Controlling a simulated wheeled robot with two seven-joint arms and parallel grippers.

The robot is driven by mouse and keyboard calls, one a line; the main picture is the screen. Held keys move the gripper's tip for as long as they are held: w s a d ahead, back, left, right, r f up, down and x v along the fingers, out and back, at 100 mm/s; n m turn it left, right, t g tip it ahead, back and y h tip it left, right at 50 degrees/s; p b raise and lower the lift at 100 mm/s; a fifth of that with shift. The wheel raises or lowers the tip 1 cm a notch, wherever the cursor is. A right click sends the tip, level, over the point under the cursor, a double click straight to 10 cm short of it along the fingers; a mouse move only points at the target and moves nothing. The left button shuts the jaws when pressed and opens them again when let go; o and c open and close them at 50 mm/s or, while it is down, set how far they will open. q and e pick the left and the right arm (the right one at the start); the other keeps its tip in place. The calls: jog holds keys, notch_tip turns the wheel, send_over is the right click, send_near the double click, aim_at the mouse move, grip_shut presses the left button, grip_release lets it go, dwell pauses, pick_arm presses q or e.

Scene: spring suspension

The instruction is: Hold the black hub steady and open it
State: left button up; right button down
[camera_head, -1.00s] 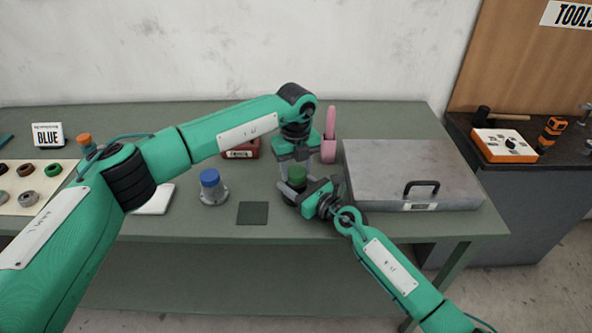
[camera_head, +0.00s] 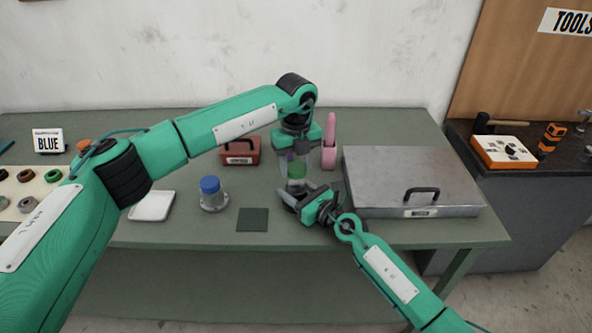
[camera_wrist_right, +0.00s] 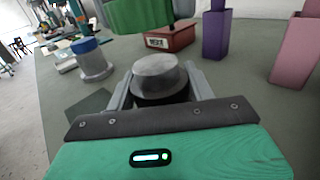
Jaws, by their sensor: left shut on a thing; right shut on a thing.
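The black hub shows in the right wrist view as a bare round silver top over a dark band (camera_wrist_right: 160,97). My right gripper (camera_wrist_right: 158,88) is shut around it, one finger on each side; in the head view the gripper (camera_head: 299,194) is low at the table. My left gripper (camera_head: 297,165) comes from above and is shut on a green cap (camera_head: 297,171). The cap is above the hub's silver top, apart from it. In the right wrist view the cap's green underside edge (camera_wrist_right: 140,18) fills the top. The hub's base is hidden.
A blue-capped hub (camera_head: 211,194) stands left, near a dark square mat (camera_head: 253,219) and white tray (camera_head: 152,206). A red box (camera_head: 240,151), purple holder (camera_wrist_right: 216,35) and pink holder (camera_head: 329,155) stand behind. A grey lidded case (camera_head: 410,180) is to the right. A card (camera_head: 47,141) reads BLUE.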

jog(key=shift+c, duration=2.3)
grip_release()
